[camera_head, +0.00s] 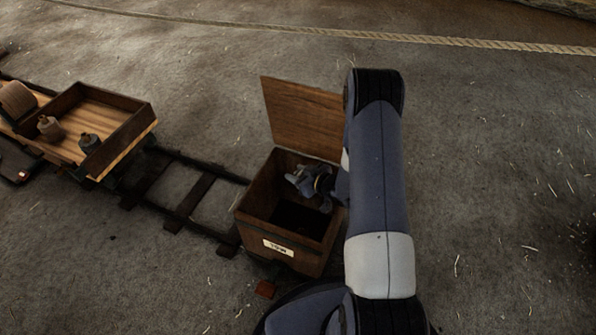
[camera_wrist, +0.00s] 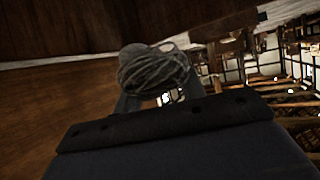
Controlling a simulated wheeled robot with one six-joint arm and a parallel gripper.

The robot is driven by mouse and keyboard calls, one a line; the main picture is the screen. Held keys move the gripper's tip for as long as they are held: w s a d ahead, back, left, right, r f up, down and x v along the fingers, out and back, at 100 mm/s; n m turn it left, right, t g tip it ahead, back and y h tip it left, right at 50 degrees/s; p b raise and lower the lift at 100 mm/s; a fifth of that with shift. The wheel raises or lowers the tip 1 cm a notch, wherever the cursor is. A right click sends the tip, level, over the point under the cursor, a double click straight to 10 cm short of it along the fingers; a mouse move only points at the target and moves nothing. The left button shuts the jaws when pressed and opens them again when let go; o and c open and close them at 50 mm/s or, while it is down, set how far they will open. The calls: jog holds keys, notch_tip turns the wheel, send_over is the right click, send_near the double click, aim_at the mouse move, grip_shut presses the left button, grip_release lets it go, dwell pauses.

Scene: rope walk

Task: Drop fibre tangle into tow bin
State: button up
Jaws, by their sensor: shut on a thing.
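The tow bin (camera_head: 262,222) is an open wooden box with a "TOW" label on its front, and its lid stands raised at the back. My gripper (camera_head: 318,186) is over the bin's mouth, inside the outline of its walls, in the head view. In the wrist view the fibre tangle (camera_wrist: 153,72), a round grey-green ball of strands, sits between the fingers of my gripper (camera_wrist: 155,92), which is shut on it. In the head view the tangle is hard to make out. The inside of the bin is dark, and my arm covers its right side.
The raised lid (camera_head: 303,118) stands behind the bin. A wooden cart (camera_head: 100,140) with several small objects stands on the left, on a rail track (camera_head: 190,200) that runs to the bin. A rope (camera_head: 400,38) crosses the floor at the back. The floor on the right is clear.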

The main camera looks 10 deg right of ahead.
aim_at(298, 171)
jog(key=shift+f+b, duration=1)
jog(key=shift+f, duration=1.2)
jog(key=o, duration=1)
notch_tip(298, 171, up, 10)
jog(key=p, duration=0.3)
